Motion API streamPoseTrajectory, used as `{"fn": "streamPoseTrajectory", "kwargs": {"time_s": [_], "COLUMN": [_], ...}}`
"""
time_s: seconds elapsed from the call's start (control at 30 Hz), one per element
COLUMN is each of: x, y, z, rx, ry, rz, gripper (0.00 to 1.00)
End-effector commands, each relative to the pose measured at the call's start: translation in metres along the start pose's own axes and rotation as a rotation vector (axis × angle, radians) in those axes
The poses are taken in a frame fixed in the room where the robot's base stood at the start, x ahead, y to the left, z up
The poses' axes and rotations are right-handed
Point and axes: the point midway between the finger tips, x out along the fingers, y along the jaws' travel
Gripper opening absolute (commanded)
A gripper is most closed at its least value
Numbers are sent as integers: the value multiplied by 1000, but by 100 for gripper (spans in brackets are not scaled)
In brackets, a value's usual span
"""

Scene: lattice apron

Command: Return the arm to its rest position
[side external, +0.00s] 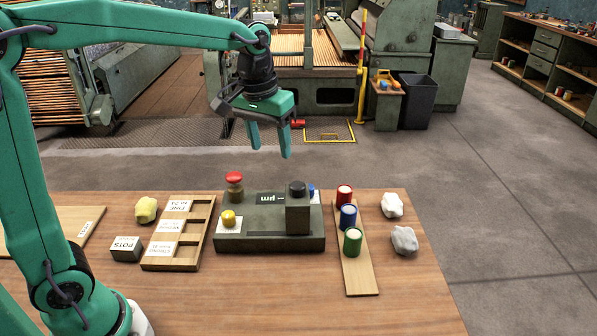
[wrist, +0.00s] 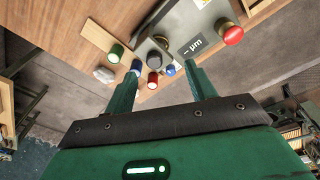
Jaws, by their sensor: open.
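My gripper (side external: 268,140) is open and empty. It hangs in the air above and behind the far edge of the wooden table (side external: 400,300), with its fingers pointing down. In the wrist view its two fingers (wrist: 165,82) are spread apart with nothing between them touching. My green arm reaches in from the left, its upper link roughly level and its lower link upright at the table's left side.
Below stand a grey-green device (side external: 270,243) with red, yellow and black knobs, a board (side external: 360,275) with red, blue and green cylinders, a slotted wooden tray (side external: 150,262), a POTS block (side external: 126,249), a yellow lump (side external: 146,210) and two pale lumps (side external: 404,240). The table's front right is clear.

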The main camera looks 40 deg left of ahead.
Motion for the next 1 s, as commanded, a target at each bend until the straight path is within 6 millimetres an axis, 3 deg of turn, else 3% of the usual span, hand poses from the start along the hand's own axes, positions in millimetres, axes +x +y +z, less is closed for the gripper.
{"fn": "streamPoseTrajectory", "kwargs": {"time_s": [0.43,1.0], "x": [-28,-16], "y": [-34,-66], "z": [76,163], "rx": [95,210], "ry": [148,323], "rz": [29,33], "gripper": [56,56]}}
